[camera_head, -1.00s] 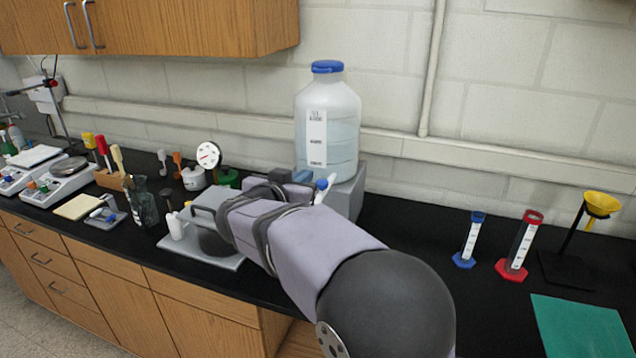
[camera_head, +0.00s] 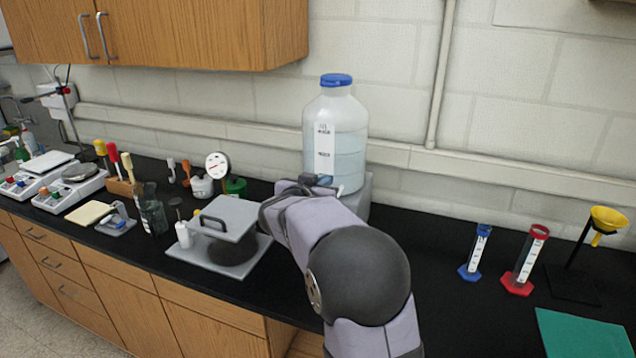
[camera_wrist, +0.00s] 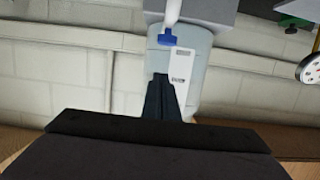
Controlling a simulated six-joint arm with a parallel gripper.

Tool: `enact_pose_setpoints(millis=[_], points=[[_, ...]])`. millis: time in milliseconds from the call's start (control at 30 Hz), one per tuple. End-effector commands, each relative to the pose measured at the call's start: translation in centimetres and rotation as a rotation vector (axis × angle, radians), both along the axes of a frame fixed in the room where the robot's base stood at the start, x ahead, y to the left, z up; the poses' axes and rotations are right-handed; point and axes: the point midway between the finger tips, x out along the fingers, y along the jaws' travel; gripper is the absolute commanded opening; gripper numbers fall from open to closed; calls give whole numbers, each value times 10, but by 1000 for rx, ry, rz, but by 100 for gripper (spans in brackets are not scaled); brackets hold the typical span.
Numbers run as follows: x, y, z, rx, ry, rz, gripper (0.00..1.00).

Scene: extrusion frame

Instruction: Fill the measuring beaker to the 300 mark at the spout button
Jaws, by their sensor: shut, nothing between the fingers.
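A white translucent jug (camera_head: 345,160) with a blue lid holds clear liquid and stands on a grey base against the wall. In the wrist view the jug (camera_wrist: 193,75) appears upside down. A white spout with a blue button (camera_wrist: 167,40) shows in front of it. My gripper (camera_wrist: 160,78) is shut and empty, with its dark fingertips close below the button in that picture; contact cannot be told. In the head view my arm hides the gripper and most of the spout area. I cannot make out a measuring beaker under the spout; that spot is hidden.
A grey press-like stand (camera_head: 232,215) is left of my arm, with a dark glass vessel (camera_head: 153,216) beyond it. Blue (camera_head: 476,253) and red (camera_head: 526,262) cylinders, a yellow funnel (camera_head: 608,219) and a green mat (camera_head: 585,333) are at right.

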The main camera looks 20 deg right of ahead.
Motion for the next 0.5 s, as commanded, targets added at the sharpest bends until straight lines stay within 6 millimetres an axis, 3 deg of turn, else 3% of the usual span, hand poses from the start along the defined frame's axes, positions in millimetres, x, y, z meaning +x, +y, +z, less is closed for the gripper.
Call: enact_pose_setpoints(millis=[33,200,500], points=[[5,-7,-1,0,3,-2,0],[4,-4,-27,-1,5,1,0],[4,-4,-41,-1,1,0,0]])
